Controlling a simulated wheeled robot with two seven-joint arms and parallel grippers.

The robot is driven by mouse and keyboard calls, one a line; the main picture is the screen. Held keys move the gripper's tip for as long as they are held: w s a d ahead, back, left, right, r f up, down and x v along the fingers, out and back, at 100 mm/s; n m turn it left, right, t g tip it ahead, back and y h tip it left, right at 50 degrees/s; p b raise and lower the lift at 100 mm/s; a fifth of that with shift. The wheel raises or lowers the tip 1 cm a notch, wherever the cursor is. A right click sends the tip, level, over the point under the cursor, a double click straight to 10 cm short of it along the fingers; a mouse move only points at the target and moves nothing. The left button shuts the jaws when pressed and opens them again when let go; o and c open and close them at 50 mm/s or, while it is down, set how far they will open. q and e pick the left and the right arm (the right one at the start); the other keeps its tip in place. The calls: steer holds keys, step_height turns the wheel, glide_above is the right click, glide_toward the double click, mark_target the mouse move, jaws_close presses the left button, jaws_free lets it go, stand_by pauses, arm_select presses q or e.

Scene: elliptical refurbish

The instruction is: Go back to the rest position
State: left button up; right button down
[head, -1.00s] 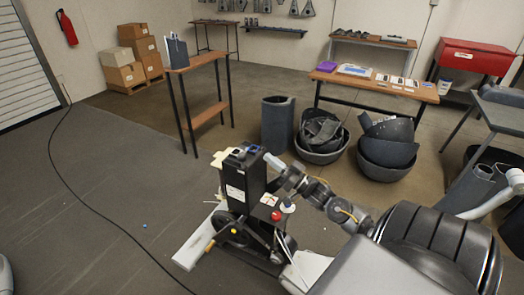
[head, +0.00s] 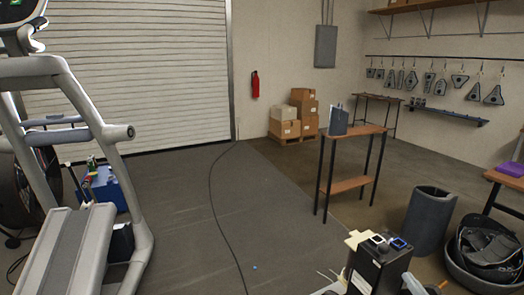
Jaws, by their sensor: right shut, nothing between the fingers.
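The rest of my right arm is mostly cut off by the frame. My left gripper is not in view.
A grey elliptical machine (head: 85,150) stands at the left, with a blue crate (head: 106,190) by it. A narrow wooden table (head: 352,133) stands behind the black box. A black cable (head: 212,200) crosses the open floor.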

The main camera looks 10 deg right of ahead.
steer(key=s+a+f+g+h, duration=0.3)
steer(key=s+a+f+g, duration=0.55)
steer(key=a+f, duration=0.4)
steer(key=s+a+f+n+g, duration=0.1)
steer(key=s+a+n+g, duration=0.1)
steer(key=s+a+g, duration=0.45)
steer(key=s+a+f+n+g, duration=0.1)
steer(key=s+a+f+g, duration=0.15)
steer(key=s, duration=0.75)
steer(key=s+a+f+x, duration=0.1)
steer(key=s+x, duration=0.1)
steer(key=x, duration=0.9)
steer(key=s+a+x, duration=0.1)
steer(key=s+x, duration=0.2)
steer(key=x, duration=0.8)
steer(key=s+d+f+g, duration=0.1)
steer(key=s+d+f, duration=0.2)
steer(key=s+f, duration=1.4)
steer(key=shift+s+f+y, duration=0.2)
steer(key=shift+f+y, duration=0.1)
steer(key=shift+f, duration=0.25)
steer(key=shift+g, duration=0.25)
